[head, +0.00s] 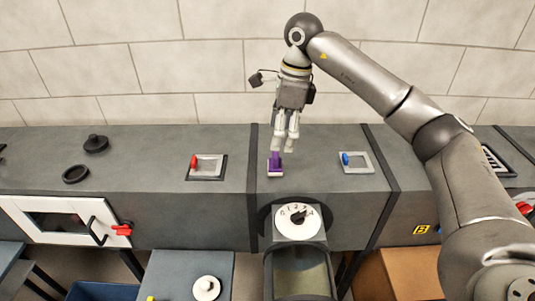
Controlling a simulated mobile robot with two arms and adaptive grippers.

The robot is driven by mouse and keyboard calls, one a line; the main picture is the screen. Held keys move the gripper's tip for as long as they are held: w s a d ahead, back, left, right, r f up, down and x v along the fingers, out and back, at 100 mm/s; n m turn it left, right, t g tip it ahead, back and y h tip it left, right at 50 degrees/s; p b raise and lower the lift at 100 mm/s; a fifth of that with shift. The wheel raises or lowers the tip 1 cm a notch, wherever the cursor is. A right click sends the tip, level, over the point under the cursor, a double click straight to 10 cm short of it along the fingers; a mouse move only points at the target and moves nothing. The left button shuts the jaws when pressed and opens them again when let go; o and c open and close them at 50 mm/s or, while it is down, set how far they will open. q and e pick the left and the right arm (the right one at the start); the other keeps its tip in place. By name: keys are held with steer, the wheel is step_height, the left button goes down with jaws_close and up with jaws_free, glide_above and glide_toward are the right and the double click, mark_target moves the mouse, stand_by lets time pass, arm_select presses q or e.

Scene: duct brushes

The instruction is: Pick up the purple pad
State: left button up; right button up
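The purple pad (275,169) sits on top of the grey duct, near its front edge at the middle of the head view. It has an upright purple grip and a pale lower edge. My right gripper (284,148) points down just above and slightly right of the pad's grip. Its fingertips are close to the grip. I cannot tell whether they touch it or how far apart they are. My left gripper is not in view.
Framed openings with a red knob (195,161) and a blue knob (346,158) flank the pad. A numbered white dial (297,220) is below it. A black ring (76,174) and black cap (96,143) lie far left.

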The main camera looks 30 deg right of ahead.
mark_target(277, 153)
steer(key=f, duration=0.3)
steer(key=shift+s+a+f+p, duration=0.25)
steer(key=shift+f+p, duration=0.05)
steer(key=f+p, duration=0.1)
steer(key=f, duration=0.1)
steer(key=w+f+p, duration=0.1)
steer(key=f, duration=0.1)
steer(key=shift+w+a+f, duration=0.2)
steer(key=shift+f, duration=0.7)
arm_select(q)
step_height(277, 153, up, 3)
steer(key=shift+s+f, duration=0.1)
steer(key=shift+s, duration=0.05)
arm_select(e)
steer(key=shift+a, duration=0.1)
steer(key=shift+c, duration=1)
steer(key=c, duration=0.9)
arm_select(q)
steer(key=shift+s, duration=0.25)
